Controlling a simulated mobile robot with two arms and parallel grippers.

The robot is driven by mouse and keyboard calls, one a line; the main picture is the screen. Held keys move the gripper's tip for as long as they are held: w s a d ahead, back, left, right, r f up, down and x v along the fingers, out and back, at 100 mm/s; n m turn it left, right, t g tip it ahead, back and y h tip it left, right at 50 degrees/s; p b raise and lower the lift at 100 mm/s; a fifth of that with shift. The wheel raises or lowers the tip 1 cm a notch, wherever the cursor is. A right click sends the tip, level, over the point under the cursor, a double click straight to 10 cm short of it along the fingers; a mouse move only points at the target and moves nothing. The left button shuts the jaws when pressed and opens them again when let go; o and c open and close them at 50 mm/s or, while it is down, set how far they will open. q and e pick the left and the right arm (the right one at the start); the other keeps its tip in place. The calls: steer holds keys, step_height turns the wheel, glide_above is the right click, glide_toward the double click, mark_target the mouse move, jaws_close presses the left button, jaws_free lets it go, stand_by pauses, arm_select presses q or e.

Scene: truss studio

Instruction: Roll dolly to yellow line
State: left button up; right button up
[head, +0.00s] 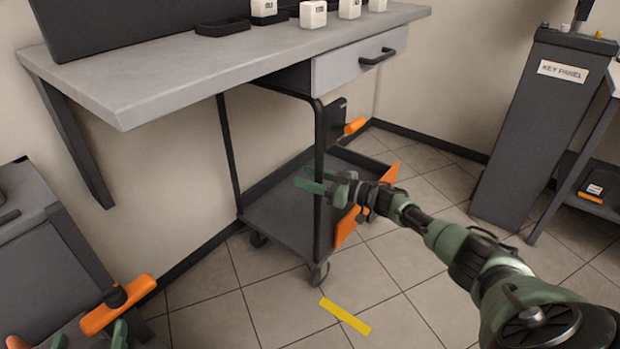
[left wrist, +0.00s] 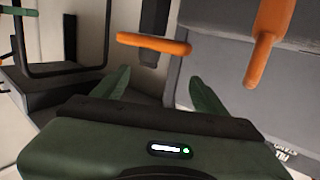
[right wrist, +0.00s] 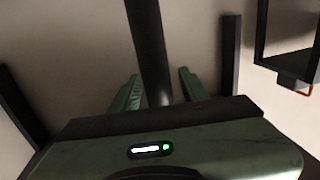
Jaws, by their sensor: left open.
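The dolly (head: 280,218) is a dark low cart with a tall black handle frame, casters and orange-edged sides. It stands partly under the wall bench in the head view. The yellow line (head: 345,315) is a short strip on the tiles in front of the dolly, apart from its near caster. My right gripper (head: 312,180) is at the near handle post. In the right wrist view the black post (right wrist: 150,45) runs between its fingers (right wrist: 160,75), with a gap visible on the right. My left gripper (head: 90,338) is open at the lower left, near an orange handle (head: 118,303).
The grey bench (head: 180,72) with a drawer (head: 350,65) overhangs the dolly. A grey cabinet (head: 30,250) stands at the left and the key panel pedestal (head: 540,130) at the right. Tiled floor around the yellow line is clear.

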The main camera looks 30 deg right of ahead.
arm_select(q)
steer(key=s+f+g, duration=0.1)
steer(key=f, duration=0.1)
steer(key=s+a+f+g+y+p, duration=0.1)
steer(key=f+g, duration=0.1)
steer(key=f, duration=0.1)
steer(key=s+a+f+g+p, duration=0.1)
steer(key=s+f+g, duration=0.1)
steer(key=f, duration=0.1)
steer(key=shift+a+f+y, duration=0.15)
steer(key=shift+y, duration=0.15)
steer(key=shift+s+a+f+g, duration=0.1)
steer(key=shift+s+f+g, duration=0.15)
steer(key=shift+g, duration=0.05)
arm_select(e)
steer(key=v, duration=0.8)
steer(key=shift+w, duration=0.1)
